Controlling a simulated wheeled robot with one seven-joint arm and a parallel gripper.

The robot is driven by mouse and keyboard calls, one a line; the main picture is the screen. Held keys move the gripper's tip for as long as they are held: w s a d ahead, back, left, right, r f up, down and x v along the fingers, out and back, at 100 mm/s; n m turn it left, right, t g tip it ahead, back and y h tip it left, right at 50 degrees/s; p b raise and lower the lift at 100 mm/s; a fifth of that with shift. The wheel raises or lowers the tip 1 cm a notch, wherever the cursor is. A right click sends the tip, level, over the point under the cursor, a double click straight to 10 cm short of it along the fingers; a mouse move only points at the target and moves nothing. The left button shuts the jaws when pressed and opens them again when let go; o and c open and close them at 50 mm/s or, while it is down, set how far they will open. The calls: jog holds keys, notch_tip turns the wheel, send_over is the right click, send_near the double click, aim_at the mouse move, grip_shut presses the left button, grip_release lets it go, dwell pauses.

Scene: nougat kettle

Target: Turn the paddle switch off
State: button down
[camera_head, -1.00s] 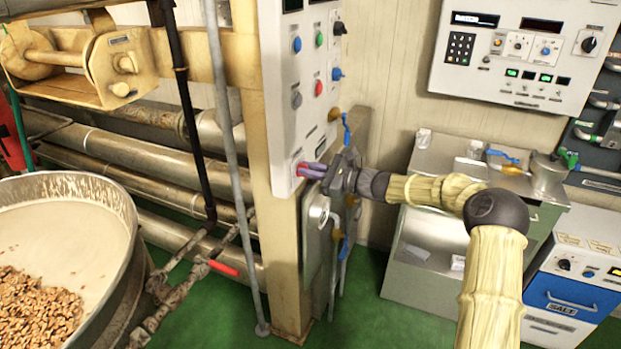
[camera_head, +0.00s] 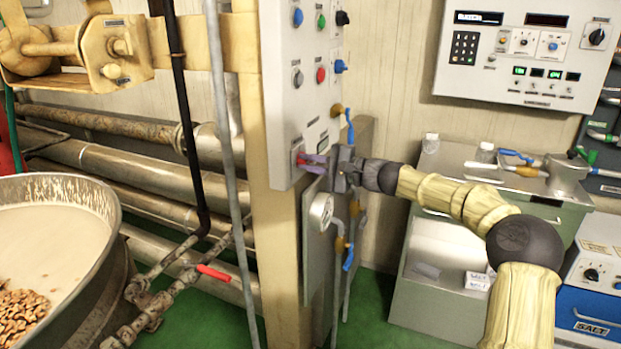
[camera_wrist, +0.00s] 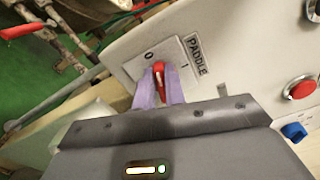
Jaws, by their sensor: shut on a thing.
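The paddle switch (camera_wrist: 161,80) is a red knob on a light plate marked 0 and 1, beside a PADDLE label (camera_wrist: 196,57), in the wrist view. In the head view the switch (camera_head: 300,160) sits low on the grey control panel (camera_head: 283,120). My gripper (camera_wrist: 161,92) has its purple fingers on both sides of the red knob and is shut on it. The gripper also shows in the head view (camera_head: 312,161), reaching in from the right. The knob's lower part is hidden between the fingers. The knob points up, slightly left, nearer the 0 than the 1.
Several other buttons and knobs, such as a red button (camera_head: 321,75), are higher on the panel. A kettle (camera_head: 95,290) with nuts stands at left.

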jog(key=shift+f+n+b, duration=0.15)
jog(key=shift+n+b, duration=0.65)
jog(key=shift+b, duration=0.05)
jog(key=shift+f+n+b, duration=0.15)
jog(key=shift+n+b, duration=0.65)
jog(key=shift+b, duration=0.05)
jog(key=c, duration=1.5)
grip_release()
jog(key=shift+r, duration=0.1)
jog(key=shift+o, duration=0.2)
jog(key=p+v, duration=0.1)
jog(key=v, duration=1.6)
jog(key=shift+d, duration=0.15)
jog(key=shift+s, duration=0.1)
